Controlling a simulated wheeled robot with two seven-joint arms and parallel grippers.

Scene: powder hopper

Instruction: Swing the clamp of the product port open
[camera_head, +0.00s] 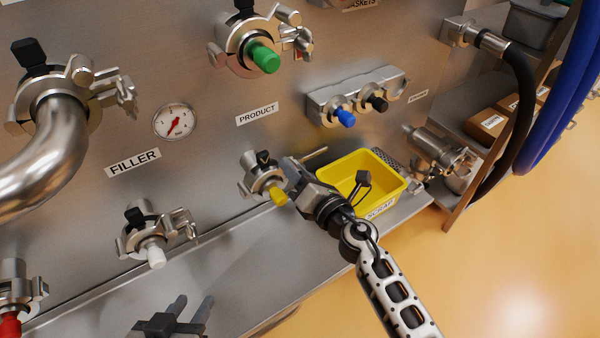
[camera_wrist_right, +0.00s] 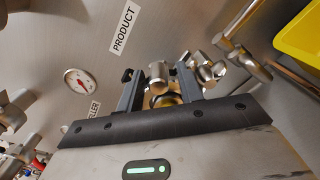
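The PRODUCT label (camera_head: 257,114) is on the steel panel. Below it is a port with a yellow plug (camera_head: 278,195) and a metal clamp (camera_head: 256,172) around it. My right gripper (camera_head: 290,178) is at this port's right side and hides part of the clamp. In the right wrist view, its two fingers (camera_wrist_right: 160,88) stand apart, with a short metal cylinder (camera_wrist_right: 158,74) between them and gaps beside it. More clamp hardware (camera_wrist_right: 206,70) shows beyond the right finger. Whether the clamp is latched is hidden. My left gripper (camera_head: 192,308) is low in the head view, open and empty.
A yellow scrap bin (camera_head: 345,172) stands just right of the port, close to my right gripper. A green-plugged port (camera_head: 262,56) is above and a white-plugged port (camera_head: 155,255) is lower left. A gauge (camera_head: 174,121) is on the panel. A metal ledge (camera_head: 250,275) runs below.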

